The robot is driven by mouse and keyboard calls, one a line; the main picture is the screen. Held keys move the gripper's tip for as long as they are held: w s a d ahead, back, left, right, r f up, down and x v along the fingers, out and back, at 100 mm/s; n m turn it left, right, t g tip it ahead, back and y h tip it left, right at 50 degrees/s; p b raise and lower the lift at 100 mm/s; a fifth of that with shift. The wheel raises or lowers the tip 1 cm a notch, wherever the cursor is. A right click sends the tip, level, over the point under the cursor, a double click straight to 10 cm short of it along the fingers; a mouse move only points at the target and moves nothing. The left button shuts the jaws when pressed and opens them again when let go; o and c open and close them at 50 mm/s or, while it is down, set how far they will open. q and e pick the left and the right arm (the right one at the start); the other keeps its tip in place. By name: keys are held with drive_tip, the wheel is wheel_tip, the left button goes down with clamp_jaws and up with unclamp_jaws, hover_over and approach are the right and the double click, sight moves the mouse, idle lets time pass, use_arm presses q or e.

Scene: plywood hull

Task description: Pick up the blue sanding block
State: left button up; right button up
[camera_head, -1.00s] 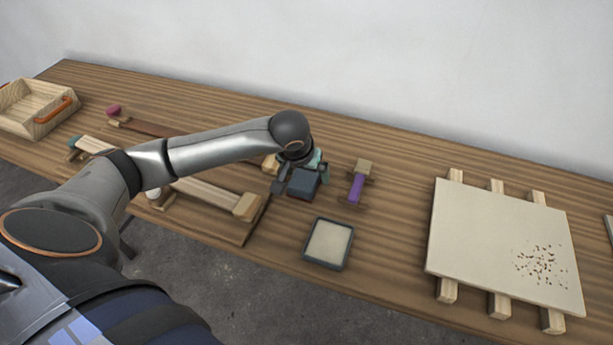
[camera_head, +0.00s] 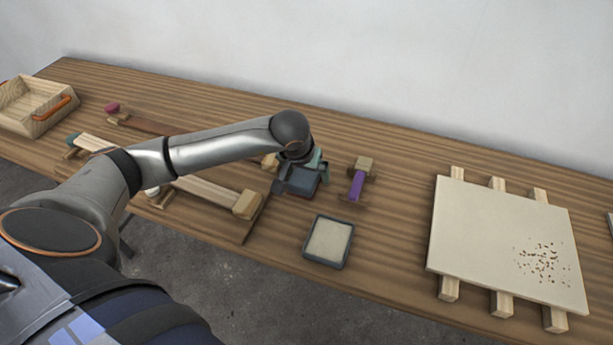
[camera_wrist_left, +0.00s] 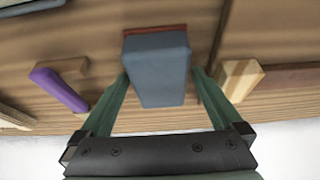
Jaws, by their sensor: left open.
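The blue sanding block (camera_head: 302,182) is on the workbench near the middle of the head view, partly covered by my left gripper (camera_head: 299,177). In the left wrist view the block (camera_wrist_left: 158,72) is blue-grey with a reddish-brown strip along its far edge. My left gripper (camera_wrist_left: 160,77) is open, with one green finger on each side of the block. The fingertips are close to its sides; whether they touch it I cannot tell. My right gripper is not in view.
A purple-handled tool (camera_head: 357,184) lies just right of the block. A shallow dark-rimmed tray (camera_head: 308,257) is nearer the bench's front edge. A wooden piece (camera_head: 247,205) is at the left. A pale panel (camera_head: 480,235) rests on battens at the right.

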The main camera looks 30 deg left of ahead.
use_arm(q)
drive_tip(key=c, duration=1.4)
drive_tip(key=shift+r+p, duration=0.35)
drive_tip(key=shift+p, duration=0.15)
drive_tip(key=shift+r, duration=0.3)
drive_tip(key=v, duration=0.3)
drive_tip(key=d+b+v, duration=0.1)
drive_tip(key=v, duration=0.5)
drive_tip(key=shift+s+d+f, duration=0.2)
drive_tip(key=shift+s+d, duration=0.1)
drive_tip(key=shift+d, duration=0.05)
drive_tip(key=s+d+r+b, duration=0.1)
drive_tip(key=s+d+r, duration=0.3)
drive_tip(key=s, duration=0.4)
drive_tip(key=shift+d, duration=0.5)
drive_tip(key=shift+r, duration=0.1)
